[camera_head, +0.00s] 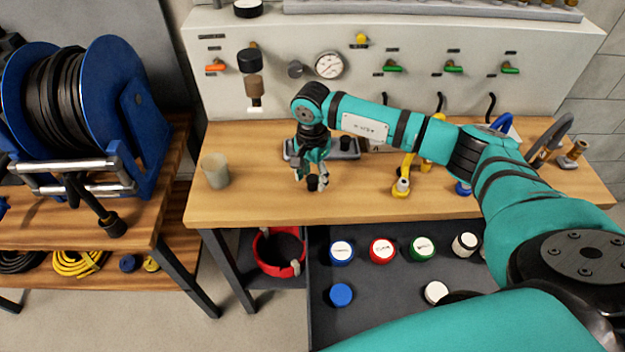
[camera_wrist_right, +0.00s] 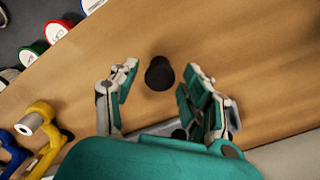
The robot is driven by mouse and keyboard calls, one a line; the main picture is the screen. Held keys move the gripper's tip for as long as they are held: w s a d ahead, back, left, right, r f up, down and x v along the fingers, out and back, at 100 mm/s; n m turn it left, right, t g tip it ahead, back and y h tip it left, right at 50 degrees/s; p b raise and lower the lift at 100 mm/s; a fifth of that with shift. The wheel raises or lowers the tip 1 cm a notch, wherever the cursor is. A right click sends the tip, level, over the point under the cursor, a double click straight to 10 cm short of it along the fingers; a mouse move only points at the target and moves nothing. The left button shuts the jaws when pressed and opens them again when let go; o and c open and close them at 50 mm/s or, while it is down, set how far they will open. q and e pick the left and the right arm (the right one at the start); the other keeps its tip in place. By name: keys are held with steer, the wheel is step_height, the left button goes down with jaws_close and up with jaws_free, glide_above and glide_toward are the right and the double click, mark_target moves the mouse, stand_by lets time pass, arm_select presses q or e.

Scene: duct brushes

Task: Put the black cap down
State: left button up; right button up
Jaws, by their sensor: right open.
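The black cap (camera_head: 312,184) is on the wooden bench top, below my right gripper (camera_head: 311,179). In the right wrist view the black cap (camera_wrist_right: 159,73) lies between the two spread fingers, with a gap of wood on both sides. My right gripper (camera_wrist_right: 160,70) is open and points down, with its fingertips close to the bench. A second small black piece (camera_head: 345,143) is in the grey tray (camera_head: 354,155) behind the gripper. My left gripper is not in view.
A beige cup (camera_head: 215,170) stands to the left on the bench. A yellow hooked fitting (camera_head: 402,187) stands to the right. Below the front edge, an open drawer (camera_head: 385,290) holds several coloured round caps. Bare wood lies left and front of the gripper.

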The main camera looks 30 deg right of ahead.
mark_target(312, 178)
step_height(312, 178, up, 10)
steer(key=b, duration=0.2)
steer(key=shift+r, duration=0.15)
steer(key=shift+r, duration=0.1)
